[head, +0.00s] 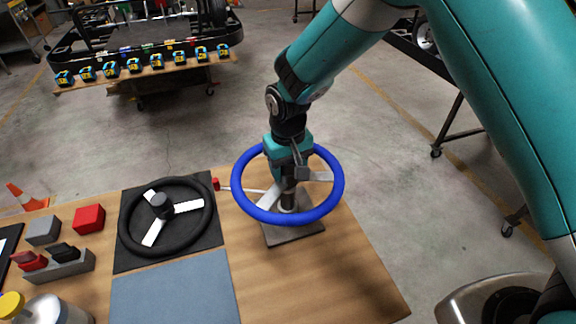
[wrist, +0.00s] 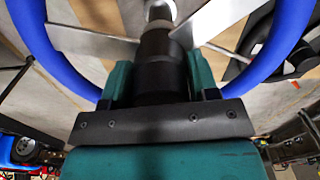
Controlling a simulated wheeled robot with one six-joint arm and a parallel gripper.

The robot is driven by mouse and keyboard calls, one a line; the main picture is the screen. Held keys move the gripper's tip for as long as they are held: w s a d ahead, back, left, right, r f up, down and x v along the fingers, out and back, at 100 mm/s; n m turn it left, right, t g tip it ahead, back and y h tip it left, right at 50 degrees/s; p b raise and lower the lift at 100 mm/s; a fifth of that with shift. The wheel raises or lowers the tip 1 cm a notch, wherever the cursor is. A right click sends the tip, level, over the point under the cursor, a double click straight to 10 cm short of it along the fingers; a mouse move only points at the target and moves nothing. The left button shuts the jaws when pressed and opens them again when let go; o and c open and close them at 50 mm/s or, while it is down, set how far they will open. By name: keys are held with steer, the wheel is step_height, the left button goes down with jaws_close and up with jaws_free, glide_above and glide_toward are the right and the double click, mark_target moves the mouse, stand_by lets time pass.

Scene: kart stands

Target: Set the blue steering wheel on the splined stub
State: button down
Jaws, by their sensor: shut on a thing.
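The blue steering wheel (head: 327,206) has a blue rim, metal spokes and a dark hub. My gripper (head: 290,180) is shut on its hub from above. In the wrist view the dark hub (wrist: 158,62) sits between the green fingers of my gripper (wrist: 160,85), and the blue rim (wrist: 272,50) curves around. The splined stub (head: 288,204) shows as a grey post below the hub, rising from a square grey base plate (head: 296,234) on the bench. Its light top end (wrist: 160,10) shows beyond the hub in the wrist view. I cannot tell whether hub and stub touch.
A black steering wheel (head: 128,232) lies on a dark mat left of the stub. A blue-grey mat (head: 175,290), a red block (head: 89,219) and a grey block (head: 43,231) lie on the wooden bench (head: 350,270). The bench is bare right of the plate.

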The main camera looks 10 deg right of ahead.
steer(key=shift+f+b, duration=0.45)
steer(key=shift+f, duration=0.15)
steer(key=c, duration=0.7)
jaws_free()
steer(key=shift+o, duration=0.2)
steer(key=shift+r+p, duration=3.9)
steer(key=shift+r, duration=1.65)
steer(key=s+d+r+n+y+b, duration=0.1)
steer(key=s+b, duration=0.3)
steer(key=s, duration=0.4)
steer(key=s+d+r+n+y+b, duration=0.1)
steer(key=s+d+b, duration=0.3)
steer(key=s, duration=0.4)
steer(key=s+d+r+n+y+b, duration=0.1)
steer(key=s+d+r+y+b, duration=0.1)
steer(key=s+b, duration=0.3)
steer(key=s+d+r, duration=0.1)
steer(key=s, duration=0.2)
steer(key=shift+s+d+r+b, duration=0.2)
steer(key=shift+s+r+b, duration=0.1)
steer(key=shift+r+b, duration=0.05)
